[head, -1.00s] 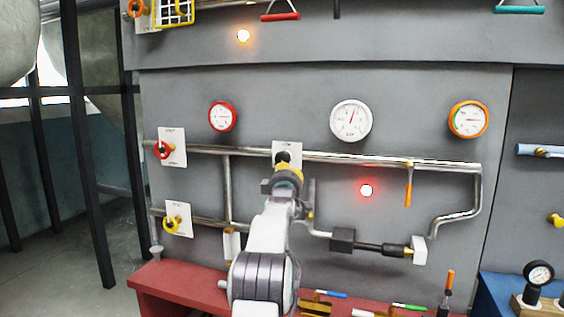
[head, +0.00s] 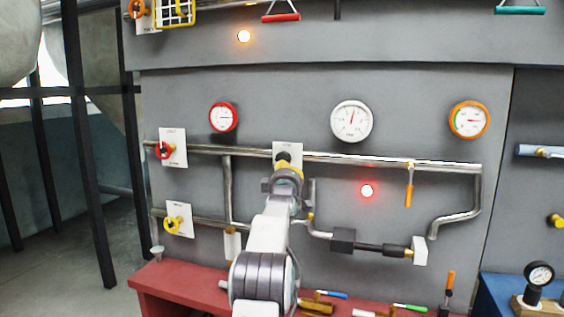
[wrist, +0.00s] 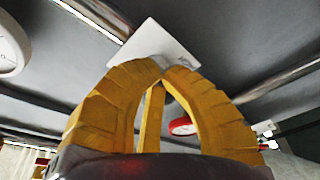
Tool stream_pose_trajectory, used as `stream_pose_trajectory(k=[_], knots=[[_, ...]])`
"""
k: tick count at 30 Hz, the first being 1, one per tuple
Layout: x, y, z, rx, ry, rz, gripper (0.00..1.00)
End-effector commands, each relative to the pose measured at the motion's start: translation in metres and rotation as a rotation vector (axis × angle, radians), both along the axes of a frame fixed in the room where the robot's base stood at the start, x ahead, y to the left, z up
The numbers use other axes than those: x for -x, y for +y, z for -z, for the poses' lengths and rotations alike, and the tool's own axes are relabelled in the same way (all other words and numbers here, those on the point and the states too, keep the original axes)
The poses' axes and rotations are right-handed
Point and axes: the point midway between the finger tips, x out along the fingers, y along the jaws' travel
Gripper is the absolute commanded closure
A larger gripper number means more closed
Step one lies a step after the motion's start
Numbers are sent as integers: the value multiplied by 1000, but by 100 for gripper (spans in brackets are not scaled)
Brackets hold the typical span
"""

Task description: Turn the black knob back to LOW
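The black knob (head: 283,157) sits on a white label plate (head: 290,147) on the grey wall panel, at the upper pipe. Only its top shows in the head view, above my fingers. My gripper (head: 287,168) is right at the knob, coming from the front and slightly below. In the wrist view my yellow fingers (wrist: 163,68) curve inward and their tips come together in front of the white plate (wrist: 158,42). The knob is hidden there, so I cannot tell whether it is between the tips. The plate's lettering is too small to read.
A red valve (head: 164,151) and a yellow valve (head: 174,225) are at the left. Gauges (head: 351,121) hang above the pipes. A red lamp (head: 367,191) glows right of my gripper. An orange-handled lever (head: 408,195) hangs further right. A red bench (head: 178,287) stands below.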

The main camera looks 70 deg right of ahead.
Motion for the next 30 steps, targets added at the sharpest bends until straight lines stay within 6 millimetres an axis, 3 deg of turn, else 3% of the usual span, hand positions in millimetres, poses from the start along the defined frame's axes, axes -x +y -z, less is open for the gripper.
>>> stream_pose_trajectory(k=[30], knots=[[7,1,-12,7,-3,9,100]])
